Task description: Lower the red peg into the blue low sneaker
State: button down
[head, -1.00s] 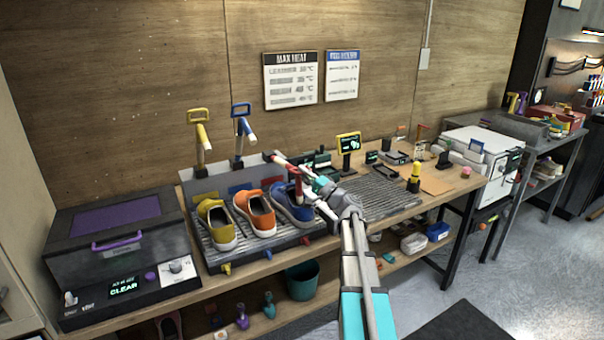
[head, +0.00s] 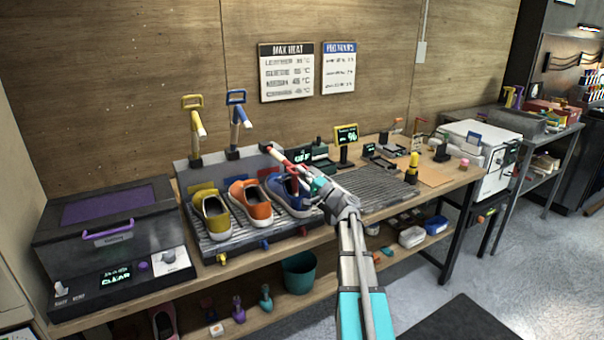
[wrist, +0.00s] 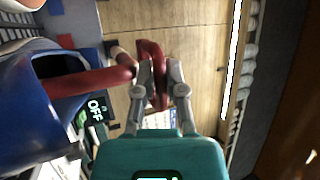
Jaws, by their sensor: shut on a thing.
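The blue low sneaker (head: 290,204) stands on the ribbed rack, right of the orange and yellow ones. It fills the left of the wrist view (wrist: 22,125). My gripper (wrist: 160,88) is shut on the handle of the red peg (wrist: 90,80). The peg's shaft runs to the sneaker's dark opening, and its far end appears at or inside it; how deep, I cannot tell. In the head view, the red peg (head: 293,181) is at the sneaker's opening, partly covered by my arm.
An orange sneaker (head: 250,204) and a yellow sneaker (head: 214,218) stand close by on the rack. Behind them rise pegs with a yellow handle (head: 193,101) and a blue handle (head: 236,97). A dark small device reading OFF (head: 303,156) is just behind my gripper.

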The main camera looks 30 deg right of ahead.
jog(key=c, duration=1)
grip_release()
jog(key=shift+f, duration=0.3)
jog(key=shift+r, duration=0.25)
